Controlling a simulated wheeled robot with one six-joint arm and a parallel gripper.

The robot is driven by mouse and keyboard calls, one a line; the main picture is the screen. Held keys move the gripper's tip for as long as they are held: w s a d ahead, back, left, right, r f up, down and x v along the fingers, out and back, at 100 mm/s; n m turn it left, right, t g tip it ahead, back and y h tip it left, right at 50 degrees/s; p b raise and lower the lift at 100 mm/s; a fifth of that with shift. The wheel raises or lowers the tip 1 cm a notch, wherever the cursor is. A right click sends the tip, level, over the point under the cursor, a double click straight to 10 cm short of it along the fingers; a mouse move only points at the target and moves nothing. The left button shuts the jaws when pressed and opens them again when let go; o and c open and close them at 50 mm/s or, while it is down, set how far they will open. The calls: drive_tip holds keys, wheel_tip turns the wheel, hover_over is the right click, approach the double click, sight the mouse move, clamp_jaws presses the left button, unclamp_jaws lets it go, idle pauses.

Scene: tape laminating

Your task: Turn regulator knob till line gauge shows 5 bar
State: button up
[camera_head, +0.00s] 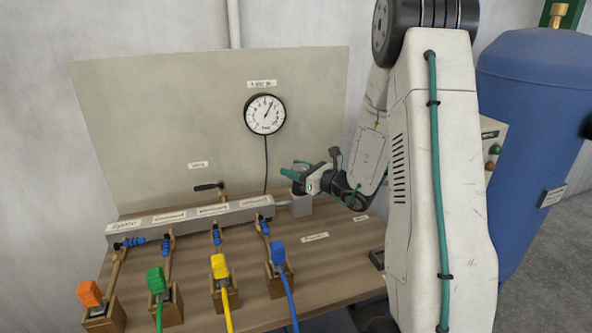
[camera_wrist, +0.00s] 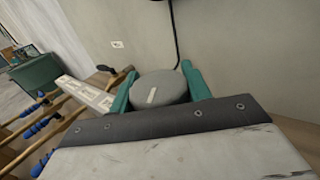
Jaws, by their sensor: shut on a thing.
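The regulator knob (camera_wrist: 160,88) is a round grey knob with a pale mark on its top, seen in the wrist view. My gripper (camera_wrist: 160,90) is shut on it, with one teal finger on each side. In the head view my gripper (camera_head: 299,177) is at the right end of the manifold, above the grey regulator body (camera_head: 301,206), and it hides most of the knob. The line gauge (camera_head: 265,114) is a round white dial with a black rim on the back panel. Its needle points up and slightly right; the numbers are too small to read.
A grey manifold (camera_head: 190,219) runs along the wooden bench (camera_head: 335,255), with a black-handled valve (camera_head: 208,187) behind it. Orange (camera_head: 89,293), green (camera_head: 155,280), yellow (camera_head: 219,266) and blue (camera_head: 278,252) connectors stand in front. A blue tank (camera_head: 535,130) stands at right.

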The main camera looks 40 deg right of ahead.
drive_tip(key=n+g+y, duration=0.1)
drive_tip(key=y, duration=0.1)
drive_tip(key=n+g+y, duration=0.1)
drive_tip(key=n+y, duration=0.1)
drive_tip(key=n+g+y, duration=0.1)
drive_tip(key=y, duration=0.1)
drive_tip(key=shift+s+a+n+g, duration=0.15)
drive_tip(key=shift+a+n+g, duration=0.1)
drive_tip(key=shift+n+g, duration=0.15)
drive_tip(key=n+g+y, duration=0.1)
drive_tip(key=g, duration=0.1)
drive_tip(key=n+g+y, duration=0.3)
drive_tip(key=g, duration=0.1)
drive_tip(key=shift+s+a+n+y, duration=0.25)
drive_tip(key=shift+s+n+y, duration=0.05)
drive_tip(key=shift+n+y, duration=0.1)
drive_tip(key=shift+g, duration=0.4)
drive_tip(key=o, duration=1)
drive_tip(key=shift+s+d, duration=0.1)
drive_tip(key=v, duration=0.7)
drive_tip(key=shift+s+d, duration=0.15)
drive_tip(key=shift+d, duration=0.15)
